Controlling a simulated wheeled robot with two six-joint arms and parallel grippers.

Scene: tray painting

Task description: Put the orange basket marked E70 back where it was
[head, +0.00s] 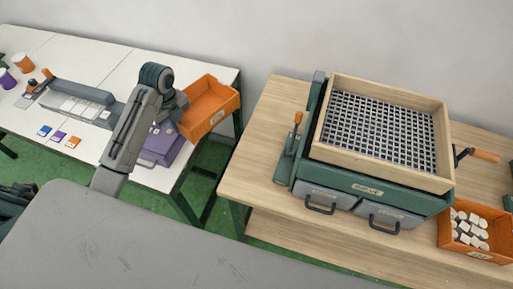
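An orange basket (212,104) is at the right end of the white table, beside and partly above a purple box. It looks empty and has a small pale label on its front, too small to read. My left gripper (180,104) is at the basket's left wall and appears shut on it; the fingertips are mostly hidden. The basket looks raised and turned at an angle. A second orange basket (482,255), holding several white pieces, sits at the right end of the wooden table; its label is also unreadable. My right gripper is out of view.
The purple box (163,147) stands on the white table (120,62) with small coloured cards left of it. A gap separates this table from the wooden table (262,130). There a green sieve machine (385,190) with a wooden frame and two grey drawers stands.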

